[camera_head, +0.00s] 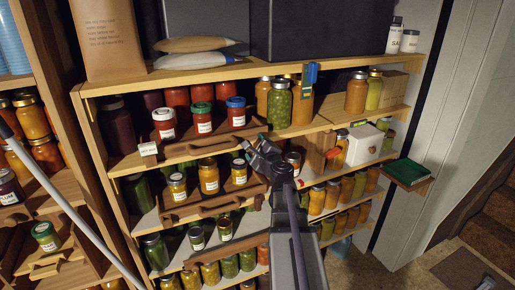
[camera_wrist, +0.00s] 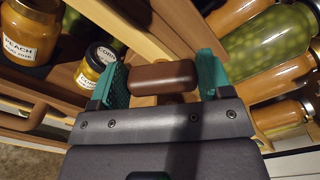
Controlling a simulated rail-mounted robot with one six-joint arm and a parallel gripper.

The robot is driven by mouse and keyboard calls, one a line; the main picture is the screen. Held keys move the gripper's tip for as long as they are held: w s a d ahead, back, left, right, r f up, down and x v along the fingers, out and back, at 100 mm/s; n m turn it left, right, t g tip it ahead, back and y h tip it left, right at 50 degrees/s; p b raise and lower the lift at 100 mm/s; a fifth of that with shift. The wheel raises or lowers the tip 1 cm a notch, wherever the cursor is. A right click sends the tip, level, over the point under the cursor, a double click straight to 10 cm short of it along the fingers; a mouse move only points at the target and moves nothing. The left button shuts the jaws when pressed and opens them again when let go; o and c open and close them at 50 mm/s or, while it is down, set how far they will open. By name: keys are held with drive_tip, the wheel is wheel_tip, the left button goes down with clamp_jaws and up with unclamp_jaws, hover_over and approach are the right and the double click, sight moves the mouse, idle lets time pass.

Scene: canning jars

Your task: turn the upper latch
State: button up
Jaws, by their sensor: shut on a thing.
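My gripper (camera_head: 262,143) is at the shelf front, beside the right end of the upper jar tray (camera_head: 205,146). In the wrist view its two teal fingers (camera_wrist: 162,64) stand on either side of a brown rounded wooden piece, which I take for the upper latch (camera_wrist: 163,77). The gripper is shut on this latch. The latch lies roughly level across the wrist picture, with lighter wood behind it. In the head view my gripper hides the latch, so I cannot tell its angle there.
Jars with red, green and blue lids stand on the upper tray. A lower pull-out tray (camera_head: 215,205) holds yellow jars. In the wrist view a peach jar (camera_wrist: 32,35) stands left and a large jar of green contents (camera_wrist: 262,45) right, close to my fingers. A white box (camera_head: 364,145) stands right.

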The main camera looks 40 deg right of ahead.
drive_tip(key=n, duration=0.6)
drive_tip(key=shift+a+f+n, duration=0.1)
drive_tip(key=shift+f+n, duration=0.2)
idle(0.4)
drive_tip(key=o, duration=0.9)
